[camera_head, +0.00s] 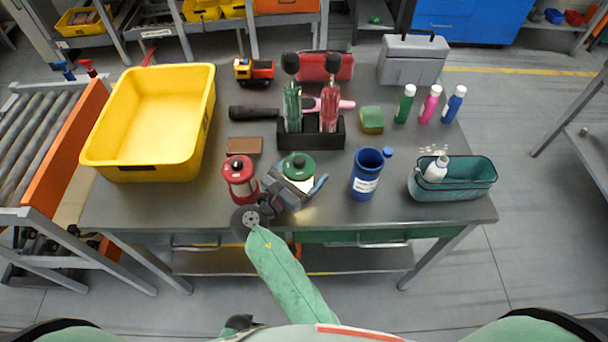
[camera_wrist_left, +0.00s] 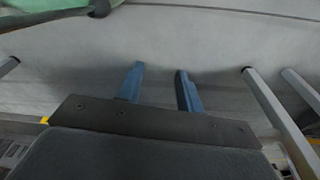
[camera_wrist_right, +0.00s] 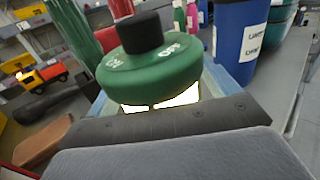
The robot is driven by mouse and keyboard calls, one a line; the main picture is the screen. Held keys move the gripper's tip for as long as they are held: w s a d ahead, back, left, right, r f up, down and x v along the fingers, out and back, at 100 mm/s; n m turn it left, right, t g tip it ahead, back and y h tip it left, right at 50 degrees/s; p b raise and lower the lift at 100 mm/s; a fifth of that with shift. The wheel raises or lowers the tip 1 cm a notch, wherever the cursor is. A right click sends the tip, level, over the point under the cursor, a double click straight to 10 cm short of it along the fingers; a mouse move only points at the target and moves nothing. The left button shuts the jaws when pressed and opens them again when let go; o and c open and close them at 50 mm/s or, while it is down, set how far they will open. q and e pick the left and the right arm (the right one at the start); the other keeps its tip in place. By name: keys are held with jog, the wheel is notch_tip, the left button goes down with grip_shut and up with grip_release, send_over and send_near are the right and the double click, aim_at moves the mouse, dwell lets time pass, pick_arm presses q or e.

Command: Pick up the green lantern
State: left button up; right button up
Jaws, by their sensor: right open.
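The green lantern (camera_head: 299,166) stands upright on the table, just right of the red lantern (camera_head: 239,178). It has a green top, a black knob and a bright lit body. It fills the middle of the right wrist view (camera_wrist_right: 155,65). My right gripper (camera_head: 302,178) is open, with its blue fingers on either side of the green lantern's body; I cannot tell whether they touch it. The gripper hides the lantern's lower part. My left gripper (camera_wrist_left: 160,85) is open and empty over the floor, away from the table.
A yellow bin (camera_head: 185,140) stands at the left of the table. A black bottle rack (camera_head: 345,133) and brown block (camera_head: 244,146) are behind the lanterns. A blue canister (camera_head: 366,175) and teal basket (camera_head: 480,174) stand to the right.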

aim_at(303, 164)
jog(key=c, duration=1.3)
pick_arm(q)
jog(key=shift+r, duration=0.1)
pick_arm(e)
jog(key=shift+r, duration=0.15)
